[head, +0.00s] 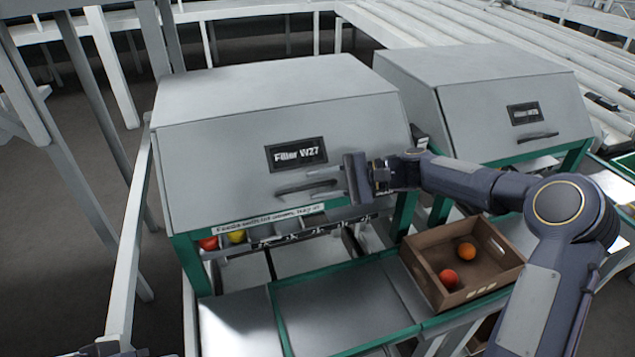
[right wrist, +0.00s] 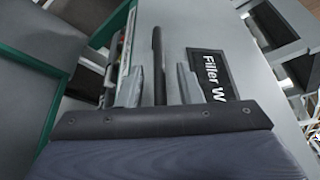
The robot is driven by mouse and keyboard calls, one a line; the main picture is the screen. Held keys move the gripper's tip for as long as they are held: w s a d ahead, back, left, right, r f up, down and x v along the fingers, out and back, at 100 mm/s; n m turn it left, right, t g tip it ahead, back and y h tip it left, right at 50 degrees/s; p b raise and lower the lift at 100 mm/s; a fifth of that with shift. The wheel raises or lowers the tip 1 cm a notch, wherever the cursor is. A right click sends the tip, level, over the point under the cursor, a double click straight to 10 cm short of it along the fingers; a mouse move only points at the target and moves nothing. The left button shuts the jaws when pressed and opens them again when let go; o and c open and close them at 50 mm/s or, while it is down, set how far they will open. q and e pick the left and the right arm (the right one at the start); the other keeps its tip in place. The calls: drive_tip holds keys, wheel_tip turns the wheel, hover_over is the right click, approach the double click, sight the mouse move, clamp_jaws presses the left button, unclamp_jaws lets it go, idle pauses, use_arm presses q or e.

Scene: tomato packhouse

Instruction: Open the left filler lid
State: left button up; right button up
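The left filler lid (head: 225,150) is a grey sloped cover labelled "Filler W27", and it is down. Its dark bar handle (head: 300,186) sits on the front face below the label; it also shows in the right wrist view (right wrist: 157,42). My right gripper (head: 322,190) is at the handle. In the right wrist view its two fingers (right wrist: 158,72) are apart, with the bar between them and a visible gap on each side. Only a small dark piece of my left arm shows at the bottom left of the head view; its fingers are not seen.
A second filler (head: 500,95) with its lid down stands to the right. A brown crate (head: 425,273) with two tomatoes sits in front, below my right arm. Red and yellow tomatoes (head: 236,237) show beneath the left lid. A pale rail (head: 130,250) runs along the left side.

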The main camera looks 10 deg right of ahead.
drive_tip(key=shift+a+f, duration=0.15)
drive_tip(key=shift+a, duration=0.25)
clamp_jaws()
wheel_tip(320, 180, up, 12)
drive_tip(key=s+m+p, duration=0.2)
drive_tip(key=s+p, duration=0.1)
drive_tip(key=p, duration=0.7)
drive_tip(key=shift+d+g+h, duration=0.3)
drive_tip(key=shift+d+g, duration=0.05)
drive_tip(key=shift+g, duration=0.05)
